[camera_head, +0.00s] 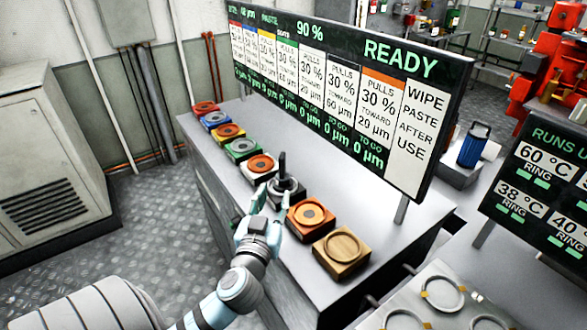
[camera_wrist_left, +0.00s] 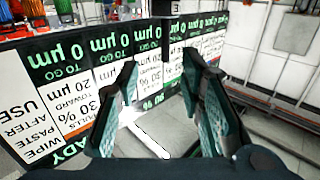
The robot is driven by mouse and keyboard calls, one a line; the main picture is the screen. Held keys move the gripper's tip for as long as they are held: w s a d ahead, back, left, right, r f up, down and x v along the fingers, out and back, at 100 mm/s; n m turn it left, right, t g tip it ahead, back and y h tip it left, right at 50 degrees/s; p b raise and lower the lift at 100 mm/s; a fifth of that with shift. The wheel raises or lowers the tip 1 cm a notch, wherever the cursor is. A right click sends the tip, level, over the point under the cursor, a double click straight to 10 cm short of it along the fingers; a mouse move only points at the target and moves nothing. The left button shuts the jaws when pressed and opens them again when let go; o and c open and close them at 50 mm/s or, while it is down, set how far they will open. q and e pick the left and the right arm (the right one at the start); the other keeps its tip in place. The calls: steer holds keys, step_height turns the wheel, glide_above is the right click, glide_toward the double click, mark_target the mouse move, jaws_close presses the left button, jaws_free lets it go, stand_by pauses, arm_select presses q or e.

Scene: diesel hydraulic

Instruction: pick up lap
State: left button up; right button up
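A dark lap with an upright handle (camera_head: 282,165) stands on a dark grey block in the row on the grey bench. My left gripper (camera_head: 271,198) is just in front of the lap in the head view, with its fingers spread and pointing toward it. In the left wrist view the two teal-and-black fingers (camera_wrist_left: 168,92) are wide apart, with nothing clearly held. A dark upright shape shows between and beyond them in that view; I cannot tell if it is the handle. The lap's base is partly hidden by the gripper. My right gripper is not in view.
Several coloured blocks with round recesses line the bench (camera_head: 228,172), including a green one (camera_head: 241,149), an orange one (camera_head: 311,218) and a wooden one (camera_head: 341,252). A large display board (camera_head: 340,95) stands close behind them. A blue container (camera_head: 474,145) stands farther right.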

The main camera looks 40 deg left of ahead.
mark_target(281, 167)
arm_select(q)
steer(key=x, duration=0.4)
steer(key=a+r+p+x, duration=0.1)
steer(key=x, duration=0.1)
steer(key=shift+s+a, duration=0.1)
steer(key=x, duration=0.7)
steer(key=shift+d+f, duration=0.2)
steer(key=shift+f, duration=0.05)
steer(key=shift+s, duration=0.1)
steer(key=shift+c, duration=1.3)
jaws_close()
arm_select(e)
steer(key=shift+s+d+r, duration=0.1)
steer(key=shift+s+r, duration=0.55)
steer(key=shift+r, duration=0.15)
